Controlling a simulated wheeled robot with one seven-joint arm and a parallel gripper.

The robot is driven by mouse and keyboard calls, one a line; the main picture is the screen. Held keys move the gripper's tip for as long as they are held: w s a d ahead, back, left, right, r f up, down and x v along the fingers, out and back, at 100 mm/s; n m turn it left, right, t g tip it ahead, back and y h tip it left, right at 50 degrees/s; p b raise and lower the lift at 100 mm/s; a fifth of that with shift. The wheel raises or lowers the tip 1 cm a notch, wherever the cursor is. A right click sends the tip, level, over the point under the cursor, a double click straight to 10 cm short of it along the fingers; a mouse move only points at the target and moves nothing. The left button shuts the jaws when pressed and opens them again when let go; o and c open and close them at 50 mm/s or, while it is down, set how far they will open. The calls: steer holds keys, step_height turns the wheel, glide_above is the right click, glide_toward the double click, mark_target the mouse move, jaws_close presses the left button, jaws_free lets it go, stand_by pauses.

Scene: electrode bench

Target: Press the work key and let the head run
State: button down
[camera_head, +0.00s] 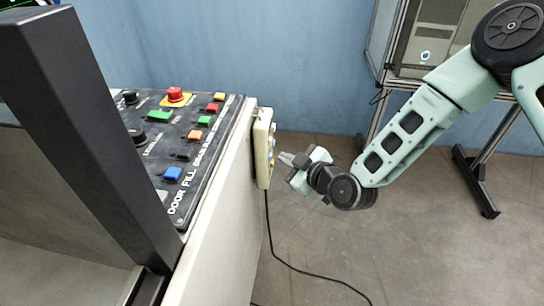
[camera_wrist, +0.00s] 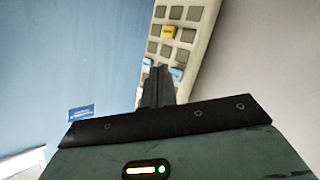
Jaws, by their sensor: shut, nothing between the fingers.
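A cream hand pendant (camera_head: 263,148) hangs on the right side of the machine cabinet, its key face turned toward my gripper. In the wrist view the pendant (camera_wrist: 208,20) shows several grey keys, a yellow key (camera_wrist: 168,32) and blue keys (camera_wrist: 176,74). I cannot read which is the work key. My gripper (camera_head: 283,157) is shut and empty, its tips pointing left at the pendant's lower half, very close to it. In the wrist view the shut fingers (camera_wrist: 158,84) overlap the lower keys and hide some. I cannot tell whether the tips touch a key.
The machine's sloped control panel (camera_head: 178,140) carries a red mushroom button (camera_head: 175,94) and several coloured buttons. A dark post (camera_head: 75,120) stands in front at left. A black cable (camera_head: 300,270) runs from the pendant across the floor. A metal-framed stand (camera_head: 480,190) is behind my arm.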

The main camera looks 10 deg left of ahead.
steer(key=shift+a, duration=0.4)
